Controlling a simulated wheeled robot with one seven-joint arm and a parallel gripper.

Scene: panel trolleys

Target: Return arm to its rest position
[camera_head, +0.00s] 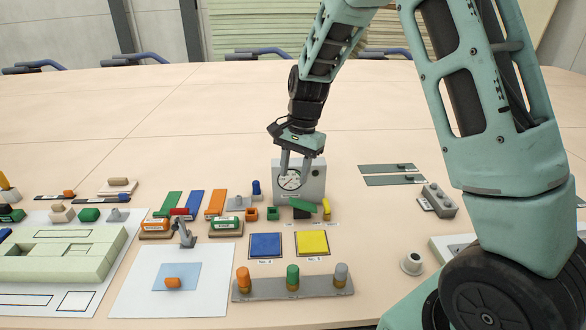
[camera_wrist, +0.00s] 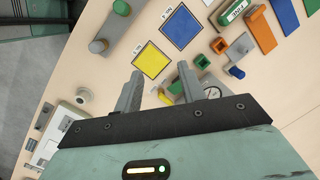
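My arm is raised and bent over the table (camera_head: 200,110). My gripper (camera_head: 296,170) hangs from it with its fingers pointing down, in front of or above the grey box with a round dial (camera_head: 314,182); the exact gap I cannot tell. In the wrist view the two fingers of my gripper (camera_wrist: 160,80) stand apart with nothing held between them. The fingers hide part of the dial box in the head view.
A blue square (camera_head: 265,246) and a yellow square (camera_head: 312,243) lie before the box. A grey rail (camera_head: 262,290) with coloured knobs stands nearer. A pale green tray (camera_head: 60,262) is at left. The far half of the table is clear.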

